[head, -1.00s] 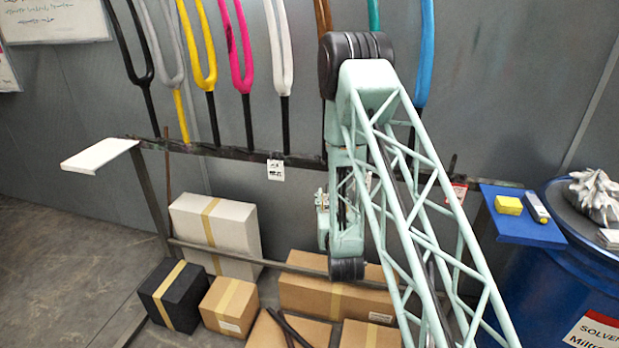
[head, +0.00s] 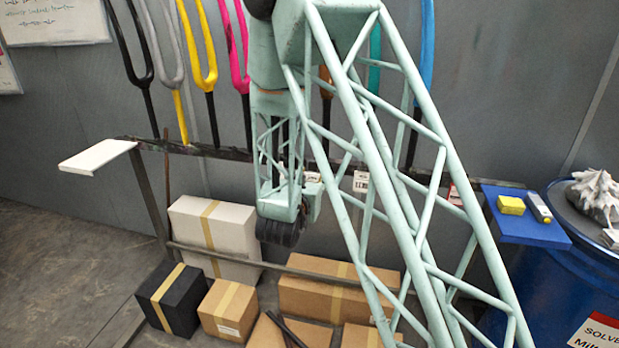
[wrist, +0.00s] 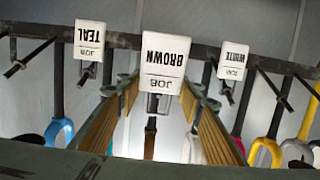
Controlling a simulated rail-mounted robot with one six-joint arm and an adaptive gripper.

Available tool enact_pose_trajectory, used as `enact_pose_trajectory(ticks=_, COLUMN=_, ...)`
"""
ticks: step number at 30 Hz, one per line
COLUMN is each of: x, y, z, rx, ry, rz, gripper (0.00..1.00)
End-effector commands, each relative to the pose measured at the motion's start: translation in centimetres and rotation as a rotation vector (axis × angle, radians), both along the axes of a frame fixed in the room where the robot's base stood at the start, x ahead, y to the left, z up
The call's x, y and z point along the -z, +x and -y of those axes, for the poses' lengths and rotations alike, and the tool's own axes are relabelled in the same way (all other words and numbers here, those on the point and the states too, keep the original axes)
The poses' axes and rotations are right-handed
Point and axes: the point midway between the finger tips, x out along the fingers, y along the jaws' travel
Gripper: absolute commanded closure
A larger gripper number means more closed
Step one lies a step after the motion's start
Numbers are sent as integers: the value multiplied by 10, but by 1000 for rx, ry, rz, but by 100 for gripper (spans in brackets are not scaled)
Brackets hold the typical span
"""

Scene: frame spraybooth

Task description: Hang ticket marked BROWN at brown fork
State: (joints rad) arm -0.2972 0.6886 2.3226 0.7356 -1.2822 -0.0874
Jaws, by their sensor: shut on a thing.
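The ticket marked BROWN (wrist: 165,62) is a white card, upside down in the wrist view, in front of the dark rail. My gripper (wrist: 164,100) is shut on it, its brown-padded fingers on either side of the card's lower part. A dark peg shows below the card between the fingers; I cannot tell whether the card touches it. In the head view the brown fork (head: 325,88) is mostly hidden behind my arm. My gripper is near the rail there, largely covered by my own wrist, so its fingertips are unclear.
Empty pegs stick out of the rail (wrist: 45,33). A blue shelf (head: 520,226) stands right and boxes (head: 215,232) lie below.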

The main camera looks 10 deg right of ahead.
Motion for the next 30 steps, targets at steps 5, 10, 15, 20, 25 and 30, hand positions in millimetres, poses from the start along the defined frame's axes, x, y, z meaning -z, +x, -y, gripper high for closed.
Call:
enact_pose_trajectory(ticks=5, x=-7, y=-7, z=-10, rx=19, ry=4, rz=-8, gripper=75)
enact_pose_trajectory(ticks=10, x=-8, y=-9, z=-11, rx=26, ry=6, rz=-13, gripper=75)
enact_pose_trajectory(ticks=15, x=-8, y=-9, z=-11, rx=26, ry=4, rz=-12, gripper=75)
enact_pose_trajectory(ticks=20, x=-8, y=-9, z=-11, rx=26, ry=4, rz=-12, gripper=75)
enact_pose_trajectory(ticks=25, x=-8, y=-8, z=-10, rx=26, ry=4, rz=-12, gripper=75)
enact_pose_trajectory(ticks=30, x=-8, y=-5, z=-9, rx=26, ry=4, rz=-12, gripper=75)
